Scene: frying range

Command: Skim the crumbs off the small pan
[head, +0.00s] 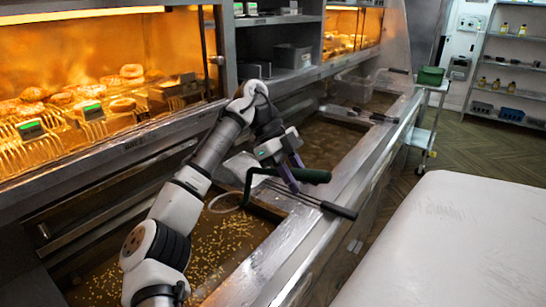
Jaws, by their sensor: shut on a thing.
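I cannot tell whether the hoop touches the oil. Many yellow crumbs (218,248) are scattered over the brown oil of the near pan (262,226). My arm hides part of this pan. A second pan of oil (330,142) lies farther back, with no clear crumbs in view.
A black-handled tool (338,210) lies across the near pan's right rim. Baskets with dark handles (358,114) sit at the far pan. Heated shelves of food (75,105) stand left. A green container (431,76) is on a cart. A white surface (450,245) is at right.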

